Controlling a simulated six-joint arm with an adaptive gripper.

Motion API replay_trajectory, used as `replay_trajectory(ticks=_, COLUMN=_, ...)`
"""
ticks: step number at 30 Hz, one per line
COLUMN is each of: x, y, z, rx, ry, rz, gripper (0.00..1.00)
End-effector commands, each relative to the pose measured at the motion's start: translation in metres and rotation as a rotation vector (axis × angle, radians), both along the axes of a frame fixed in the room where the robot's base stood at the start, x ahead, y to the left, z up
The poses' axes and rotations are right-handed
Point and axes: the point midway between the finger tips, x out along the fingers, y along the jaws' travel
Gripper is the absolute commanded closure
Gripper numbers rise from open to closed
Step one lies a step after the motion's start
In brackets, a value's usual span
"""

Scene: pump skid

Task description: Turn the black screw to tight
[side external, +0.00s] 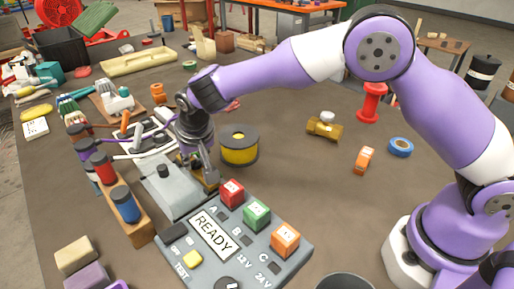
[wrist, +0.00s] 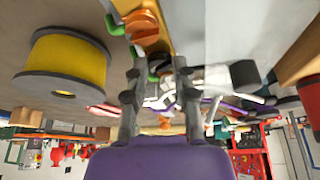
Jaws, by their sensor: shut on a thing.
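The grey housing (side external: 178,190) with a black knob (side external: 163,170) on top stands left of the test panel. My gripper (side external: 208,178) points down at the housing's right side, beside a brass-coloured part (side external: 211,188). In the wrist view my gripper (wrist: 160,76) has its two fingers apart, with a small dark piece (wrist: 158,64) between the tips. It appears to be shut on this piece, which I take for the black screw. The fingers and clutter hide most of it, so its seating cannot be told. An orange knob (wrist: 147,27) shows just beyond the fingertips.
A yellow spool (side external: 240,148) stands close on the gripper's right. The READY panel (side external: 258,258) with red, green and orange blocks lies in front. The bench beyond the spool has free room.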

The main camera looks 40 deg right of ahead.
Motion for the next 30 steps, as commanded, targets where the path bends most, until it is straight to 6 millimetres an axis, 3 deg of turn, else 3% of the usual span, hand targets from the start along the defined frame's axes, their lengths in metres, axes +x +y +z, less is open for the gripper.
replay_trajectory(ticks=15, x=0.0015, y=0.0045, z=-0.0021, rx=0.000, ry=0.002, rz=-0.394, gripper=1.00)
replay_trajectory(ticks=30, x=0.0021, y=0.0046, z=-0.0017, rx=-0.001, ry=0.004, rz=-0.506, gripper=1.00)
